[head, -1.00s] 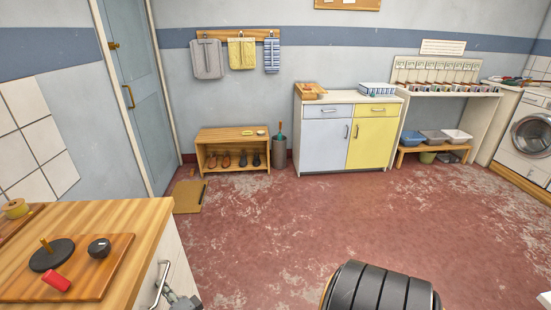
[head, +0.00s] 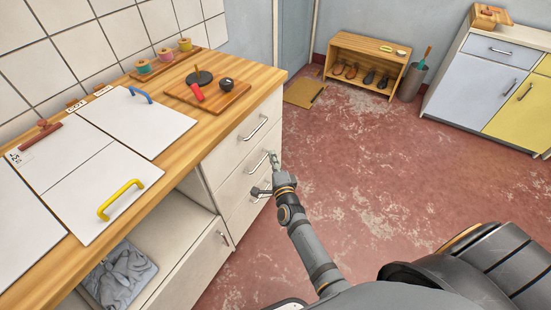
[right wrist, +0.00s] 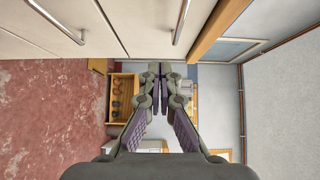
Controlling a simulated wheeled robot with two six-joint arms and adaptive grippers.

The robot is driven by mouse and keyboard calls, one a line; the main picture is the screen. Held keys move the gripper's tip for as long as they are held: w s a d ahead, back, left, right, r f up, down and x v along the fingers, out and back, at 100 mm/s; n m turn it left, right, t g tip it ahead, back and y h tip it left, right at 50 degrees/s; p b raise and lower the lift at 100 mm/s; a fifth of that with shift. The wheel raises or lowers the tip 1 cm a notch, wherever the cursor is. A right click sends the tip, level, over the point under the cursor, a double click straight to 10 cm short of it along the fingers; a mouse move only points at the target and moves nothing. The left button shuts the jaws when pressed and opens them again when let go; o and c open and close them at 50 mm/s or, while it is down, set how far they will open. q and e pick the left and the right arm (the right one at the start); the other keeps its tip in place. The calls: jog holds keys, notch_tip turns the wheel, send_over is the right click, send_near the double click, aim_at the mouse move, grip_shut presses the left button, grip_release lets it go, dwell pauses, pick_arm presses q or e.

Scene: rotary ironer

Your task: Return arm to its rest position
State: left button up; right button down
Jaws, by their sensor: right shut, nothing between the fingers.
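My right arm (head: 312,250) reaches forward from the bottom of the head view, in front of the white drawer unit (head: 240,150). Its gripper (head: 274,158) is close to the drawer fronts, by the middle and lower handles. In the right wrist view the fingers (right wrist: 165,72) are together with nothing between them. Two bar handles (right wrist: 187,20) on the pale drawer fronts stand apart from the fingertips there. The drawers look closed. My left gripper is in neither current view.
The wooden counter (head: 195,125) carries white panels with a blue handle (head: 140,95) and a yellow handle (head: 120,200), and a wooden board (head: 233,97). Grey cloth (head: 122,272) lies in an open compartment below. A shoe rack (head: 367,60) stands at the back. The red floor (head: 345,170) is clear.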

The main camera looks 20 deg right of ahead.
jog(key=s+f+n+g+y+p, duration=0.15)
jog(key=s+f+n+g, duration=0.3)
jog(key=s+f, duration=0.55)
jog(key=s+f+n+g+y+p, duration=0.1)
jog(key=s+f+n+g+p, duration=0.3)
jog(key=f, duration=1.1)
pick_arm(q)
notch_tip(320, 180, up, 6)
jog(key=w, duration=0.2)
jog(key=shift+w+d+p, duration=0.3)
pick_arm(e)
jog(key=s+d+f+n+g, duration=0.2)
jog(key=s+f+n, duration=0.1)
jog(key=s, duration=0.8)
jog(key=s+d+f+n+g, duration=0.3)
jog(key=s+f+n, duration=0.1)
jog(key=s, duration=0.7)
jog(key=s+d+f+n+g+h, duration=0.1)
jog(key=s+d+f+n+g, duration=0.2)
jog(key=s, duration=0.8)
notch_tip(320, 180, down, 2)
jog(key=shift+s+f+n, duration=0.2)
jog(key=shift+s+n, duration=0.1)
jog(key=shift+n, duration=0.35)
